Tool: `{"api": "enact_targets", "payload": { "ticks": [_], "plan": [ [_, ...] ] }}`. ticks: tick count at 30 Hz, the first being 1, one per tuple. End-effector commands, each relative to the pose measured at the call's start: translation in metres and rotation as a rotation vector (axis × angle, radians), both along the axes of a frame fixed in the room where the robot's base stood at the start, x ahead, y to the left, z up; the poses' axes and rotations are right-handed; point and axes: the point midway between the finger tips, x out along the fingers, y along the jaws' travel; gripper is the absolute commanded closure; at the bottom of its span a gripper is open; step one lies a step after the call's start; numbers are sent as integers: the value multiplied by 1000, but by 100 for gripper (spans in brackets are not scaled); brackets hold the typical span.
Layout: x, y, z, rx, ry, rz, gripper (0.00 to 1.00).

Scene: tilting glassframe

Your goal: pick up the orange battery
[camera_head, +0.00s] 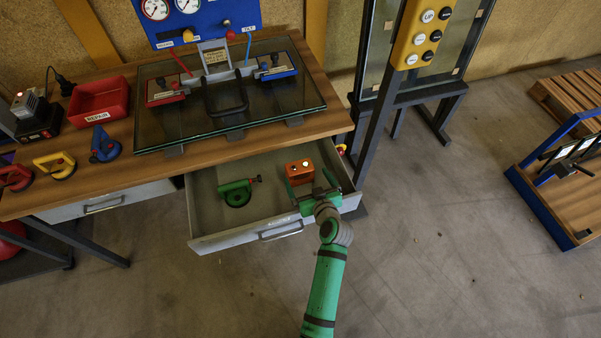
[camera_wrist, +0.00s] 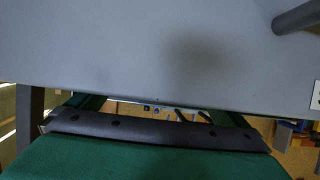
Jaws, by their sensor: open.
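The orange battery (camera_head: 299,169) lies in the open drawer (camera_head: 205,205), toward its right side. My green gripper (camera_head: 309,187) is open over the front right part of the drawer. In the head view its fingers reach toward the near side of the battery. I cannot tell whether they touch it. In the wrist view the drawer's grey front (camera_wrist: 130,45) fills most of the picture, and the battery is hidden. The gripper's green body shows along the bottom of that view.
A green suction cup (camera_head: 237,192) lies in the drawer, left of the battery. The workbench (camera_head: 125,145) holds a glass pane (camera_head: 275,105), a red bin (camera_head: 98,100) and several suction cups above. A dark upright post stands just right of the drawer.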

Motion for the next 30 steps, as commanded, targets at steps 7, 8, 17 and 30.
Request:
{"api": "enact_targets", "payload": {
  "ticks": [7, 8, 17, 30],
  "plan": [
    [16, 8, -6, 1, -1, 1, 2],
    [19, 10, -8, 0, 0, 1, 2],
    [48, 21, -21, 0, 0, -1, 2],
    [49, 22, -21, 0, -1, -1, 45]
  ]
}}
